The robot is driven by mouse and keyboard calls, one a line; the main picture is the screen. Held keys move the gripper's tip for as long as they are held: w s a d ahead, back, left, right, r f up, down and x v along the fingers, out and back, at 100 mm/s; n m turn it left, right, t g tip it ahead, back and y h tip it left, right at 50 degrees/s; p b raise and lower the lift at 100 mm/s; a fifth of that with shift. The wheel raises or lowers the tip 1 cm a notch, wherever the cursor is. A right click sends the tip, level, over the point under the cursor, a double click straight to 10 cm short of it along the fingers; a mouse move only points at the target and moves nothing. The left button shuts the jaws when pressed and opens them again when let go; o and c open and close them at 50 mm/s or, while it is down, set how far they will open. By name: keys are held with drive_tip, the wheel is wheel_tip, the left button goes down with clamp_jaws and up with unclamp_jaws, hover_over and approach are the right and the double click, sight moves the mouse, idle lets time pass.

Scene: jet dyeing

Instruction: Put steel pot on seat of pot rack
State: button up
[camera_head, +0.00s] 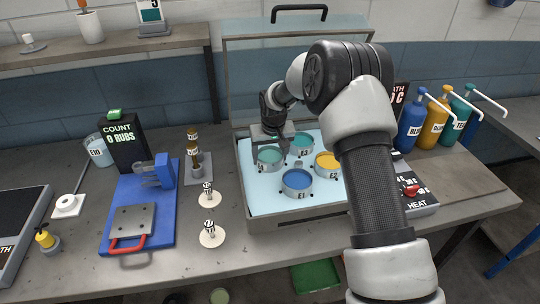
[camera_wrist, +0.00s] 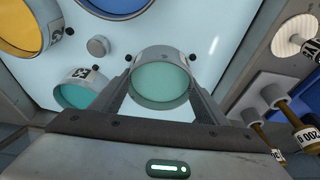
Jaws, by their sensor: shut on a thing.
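My gripper (camera_head: 270,143) is over the back left of the open, light-blue bath box (camera_head: 240,187), which holds several steel pots. It is shut on a steel pot with teal liquid (camera_head: 270,160); in the wrist view this pot (camera_wrist: 160,58) sits between the two fingers and looks about level. I cannot tell whether its base touches the seat below. Another teal pot (camera_head: 303,148), a yellow pot (camera_head: 328,168) and a blue pot (camera_head: 297,187) stand in the same box. The seat under the held pot is hidden.
A raised clear lid (camera_head: 285,80) stands behind the box. Right are a red-knobbed heat panel (camera_head: 412,190) and several pump bottles (camera_head: 435,125). My arm covers the box's right side.

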drive_tip(key=o, duration=1.6)
